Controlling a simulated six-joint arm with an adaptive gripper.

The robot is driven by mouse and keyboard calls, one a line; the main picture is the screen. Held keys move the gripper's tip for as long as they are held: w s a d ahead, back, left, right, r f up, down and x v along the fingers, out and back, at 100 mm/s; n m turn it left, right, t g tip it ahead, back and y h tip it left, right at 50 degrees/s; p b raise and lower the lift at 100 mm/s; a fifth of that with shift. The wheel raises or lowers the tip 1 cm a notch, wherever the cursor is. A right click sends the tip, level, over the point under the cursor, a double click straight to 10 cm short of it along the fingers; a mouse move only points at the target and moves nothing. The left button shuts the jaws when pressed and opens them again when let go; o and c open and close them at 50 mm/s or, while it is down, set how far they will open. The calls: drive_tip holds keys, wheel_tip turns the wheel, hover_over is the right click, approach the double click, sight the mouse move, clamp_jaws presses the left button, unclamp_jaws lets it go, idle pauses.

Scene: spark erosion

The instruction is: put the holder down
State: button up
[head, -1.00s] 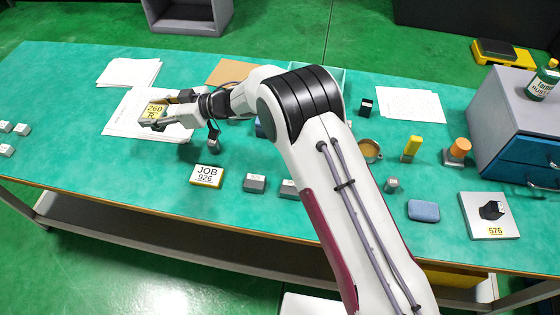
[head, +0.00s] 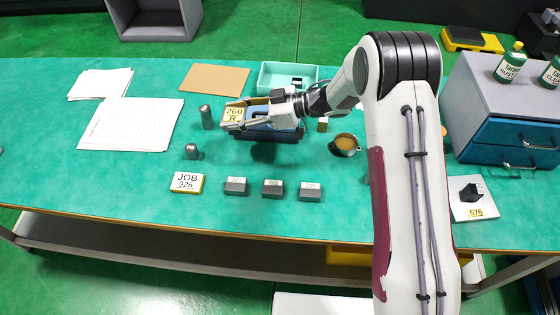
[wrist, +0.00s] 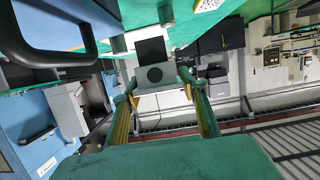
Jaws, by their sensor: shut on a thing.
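My gripper (head: 234,124) is over the table behind the row of grey blocks. In the wrist view its two fingers (wrist: 163,98) are shut on the holder, a grey block (wrist: 152,76) with a dark round spot and a black block on its far side. In the head view the fingers mostly hide the holder. A yellow plate marked 260 (head: 233,114) shows at the fingertips; I cannot tell whether it belongs to the holder. A blue, dark-based thing (head: 275,133) is under and behind the gripper, partly hidden. Whether the holder touches anything is unclear.
A grey cylinder (head: 206,117) and a small grey piece (head: 192,152) stand left of the gripper. The JOB 926 plate (head: 187,183) and small grey blocks (head: 272,187) are in front. A teal tray (head: 268,77) is behind; a round cup (head: 344,145) is right. Papers lie left.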

drive_tip(key=s+d+r, duration=0.1)
drive_tip(key=s+d, duration=0.2)
drive_tip(key=d, duration=0.9)
drive_tip(key=shift+s+d+r, duration=0.15)
drive_tip(key=shift+d+r, duration=0.05)
drive_tip(key=shift+d, duration=0.05)
wheel_tip(320, 180, down, 6)
drive_tip(key=shift+f, duration=0.15)
drive_tip(key=shift+f, duration=1.85)
drive_tip(key=o, duration=1.4)
drive_tip(key=shift+f, duration=0.15)
drive_tip(key=shift+c, duration=0.2)
